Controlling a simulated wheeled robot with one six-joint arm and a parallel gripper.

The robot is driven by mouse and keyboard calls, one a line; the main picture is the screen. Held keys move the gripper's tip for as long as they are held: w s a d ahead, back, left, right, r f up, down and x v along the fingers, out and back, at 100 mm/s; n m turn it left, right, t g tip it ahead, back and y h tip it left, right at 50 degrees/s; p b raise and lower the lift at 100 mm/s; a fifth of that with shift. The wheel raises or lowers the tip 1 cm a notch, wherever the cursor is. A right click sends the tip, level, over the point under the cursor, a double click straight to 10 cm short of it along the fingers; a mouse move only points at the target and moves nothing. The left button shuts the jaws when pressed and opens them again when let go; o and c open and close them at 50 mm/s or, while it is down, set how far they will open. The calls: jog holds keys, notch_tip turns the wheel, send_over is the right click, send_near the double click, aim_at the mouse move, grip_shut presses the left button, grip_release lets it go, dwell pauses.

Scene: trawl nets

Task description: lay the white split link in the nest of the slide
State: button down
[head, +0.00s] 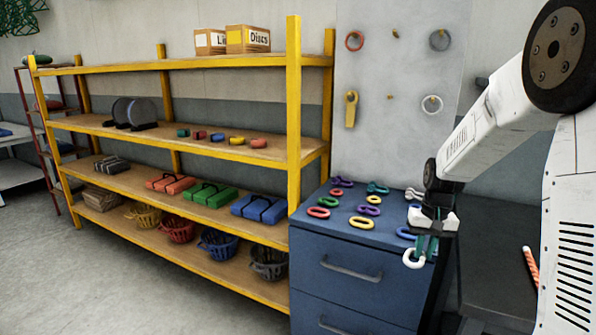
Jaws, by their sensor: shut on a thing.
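The white split link (413,259) hangs at the tips of my gripper (424,247), at the front right edge of the blue cabinet's top. My gripper is shut on it, and its fingers partly hide the link. I cannot make out the slide or its nest in this view.
Several coloured links, such as a yellow one (362,222) and a blue one (406,232), lie on the blue cabinet (350,250). A grey board (395,70) with hung rings stands behind. A yellow shelf rack (293,110) stands left. A dark surface (490,235) lies right of the cabinet.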

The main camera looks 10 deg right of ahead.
jog(key=w+a+f+n, duration=0.2)
jog(key=a, duration=0.7)
jog(key=w+a+f+n, duration=0.2)
jog(key=w+a+f, duration=0.1)
jog(key=a, duration=0.5)
jog(key=s+f, duration=0.3)
jog(key=f, duration=0.9)
jog(key=shift+s+a, duration=0.2)
jog(key=shift+a, duration=0.1)
